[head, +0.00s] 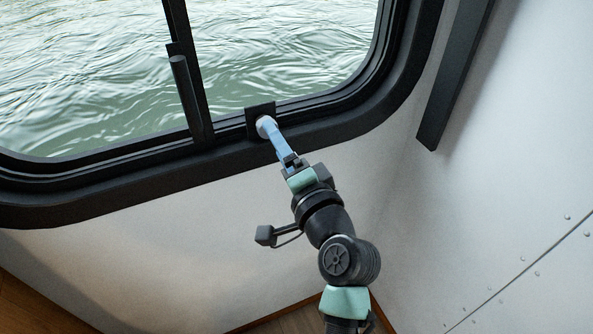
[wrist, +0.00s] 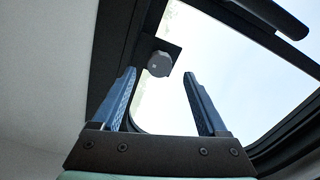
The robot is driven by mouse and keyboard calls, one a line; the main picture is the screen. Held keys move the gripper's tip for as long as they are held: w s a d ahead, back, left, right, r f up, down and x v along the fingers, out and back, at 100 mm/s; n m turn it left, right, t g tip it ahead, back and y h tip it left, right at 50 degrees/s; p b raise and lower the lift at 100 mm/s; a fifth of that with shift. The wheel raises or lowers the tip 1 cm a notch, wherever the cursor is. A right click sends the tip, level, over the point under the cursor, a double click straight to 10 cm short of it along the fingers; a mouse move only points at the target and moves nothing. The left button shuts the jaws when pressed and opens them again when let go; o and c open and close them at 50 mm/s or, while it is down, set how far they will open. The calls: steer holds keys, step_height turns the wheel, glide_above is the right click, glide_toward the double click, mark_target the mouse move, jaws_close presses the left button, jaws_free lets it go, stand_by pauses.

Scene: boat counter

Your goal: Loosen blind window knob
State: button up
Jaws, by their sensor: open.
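The window knob (wrist: 159,64) is a round grey knob on a dark square plate at the window frame's lower edge. In the head view the pale knob (head: 264,125) shows at the tip of my gripper, which partly covers it. My gripper (wrist: 158,80) has two blue ribbed fingers, spread apart and empty. In the wrist view the knob appears between and slightly beyond the fingertips, with a gap on each side. In the head view my gripper (head: 268,130) points up at the knob from below. Whether the fingertips overlap the knob in depth is unclear.
The black window frame (head: 120,185) surrounds the glass, with water outside. A dark vertical bar with a handle (head: 187,95) stands left of the knob. A dark strip (head: 452,80) runs along the right wall (head: 530,150). The white wall below the window is clear.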

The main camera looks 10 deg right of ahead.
steer(key=v, duration=0.8)
steer(key=shift+s+b, duration=0.3)
steer(key=shift+b, duration=0.05)
steer(key=shift+d, duration=0.1)
step_height(320, 180, up, 26)
steer(key=a+n+t+h+p, duration=0.2)
steer(key=a+n+t+p, duration=0.15)
steer(key=n+p, duration=0.3)
steer(key=s+r+n+t+h+p, duration=0.1)
steer(key=s+r, duration=0.4)
steer(key=r, duration=0.6)
steer(key=s+a+r+n+t+h+p, duration=0.1)
steer(key=s+r+t, duration=0.4)
steer(key=r, duration=0.6)
steer(key=shift+r+n+t+h+p, duration=0.35)
steer(key=shift+n+h+p, duration=0.45)
steer(key=shift+n+p, duration=0.4)
